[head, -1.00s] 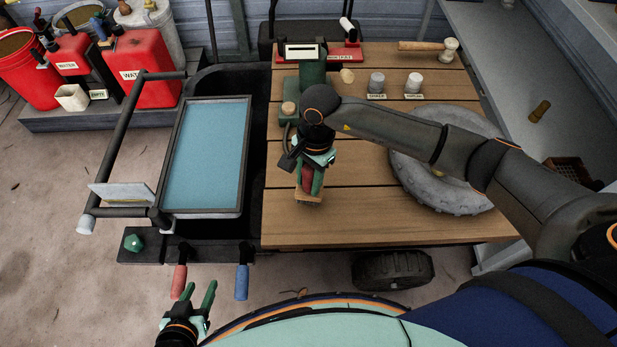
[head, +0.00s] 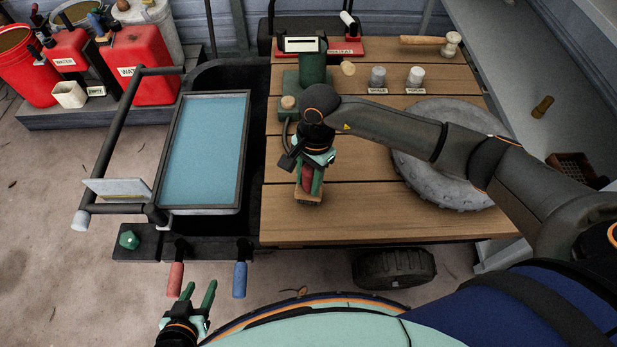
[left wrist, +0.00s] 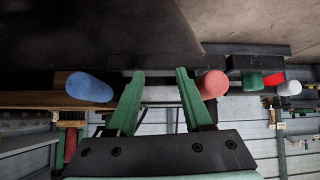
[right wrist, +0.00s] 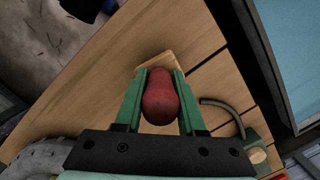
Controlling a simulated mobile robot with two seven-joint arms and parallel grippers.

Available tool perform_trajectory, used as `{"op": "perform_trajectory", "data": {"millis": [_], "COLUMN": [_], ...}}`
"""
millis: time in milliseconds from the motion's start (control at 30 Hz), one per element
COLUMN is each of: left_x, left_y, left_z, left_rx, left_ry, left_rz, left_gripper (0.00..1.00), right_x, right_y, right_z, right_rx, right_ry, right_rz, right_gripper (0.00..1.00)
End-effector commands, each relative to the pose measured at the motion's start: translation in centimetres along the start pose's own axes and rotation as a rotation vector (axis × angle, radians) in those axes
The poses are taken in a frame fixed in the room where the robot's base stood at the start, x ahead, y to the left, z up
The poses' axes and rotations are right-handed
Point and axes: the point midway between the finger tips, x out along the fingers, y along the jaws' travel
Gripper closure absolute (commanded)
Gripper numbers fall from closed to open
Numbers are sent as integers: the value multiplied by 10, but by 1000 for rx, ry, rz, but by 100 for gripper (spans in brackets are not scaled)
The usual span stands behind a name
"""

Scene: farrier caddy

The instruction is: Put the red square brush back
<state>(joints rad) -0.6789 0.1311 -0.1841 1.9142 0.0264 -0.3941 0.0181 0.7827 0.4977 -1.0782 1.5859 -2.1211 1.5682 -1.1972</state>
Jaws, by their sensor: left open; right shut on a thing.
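The red square brush has a rounded red handle (right wrist: 160,98) and a pale wooden block (head: 309,197). My right gripper (head: 310,180) is shut on its handle and points down over the left front part of the wooden deck (head: 400,217). In the right wrist view the handle sits between both green fingers (right wrist: 158,100), with a corner of the block showing beyond it. I cannot tell whether the block touches the deck. My left gripper (head: 198,296) is open and empty, low in front of the cart. Its two green fingers (left wrist: 160,95) stand apart in the left wrist view.
A blue-topped tray (head: 205,150) lies left of the deck. A green device (head: 308,85), a red labelled tray (head: 347,48), small labelled cups (head: 415,80), a mallet (head: 450,44) and a tyre (head: 440,180) occupy the deck. Red (head: 176,279) and blue (head: 240,280) handles hang in front.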

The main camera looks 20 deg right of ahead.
Motion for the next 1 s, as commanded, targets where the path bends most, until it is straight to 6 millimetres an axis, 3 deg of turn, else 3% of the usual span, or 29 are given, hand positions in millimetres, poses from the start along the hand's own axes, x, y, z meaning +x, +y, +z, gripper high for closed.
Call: {"op": "perform_trajectory", "data": {"millis": [400, 433, 733, 1000], "left_x": [5, 4, 4, 4], "left_y": [0, 0, 0, 0], "left_z": [5, 5, 4, 5], "left_rx": [0, 0, 1, 1], "left_ry": [0, 0, 0, 0], "left_rz": [0, 0, 0, 0], "left_gripper": [50, 50, 50, 50], "right_x": [7, 6, 6, 6], "right_y": [0, 0, 0, 0], "right_z": [-1, -1, -1, -1], "right_rx": [0, 0, 0, 0], "right_ry": [0, 0, 0, 0], "right_rz": [-1, -1, 0, 1], "right_gripper": [100, 59, 26, 26]}}
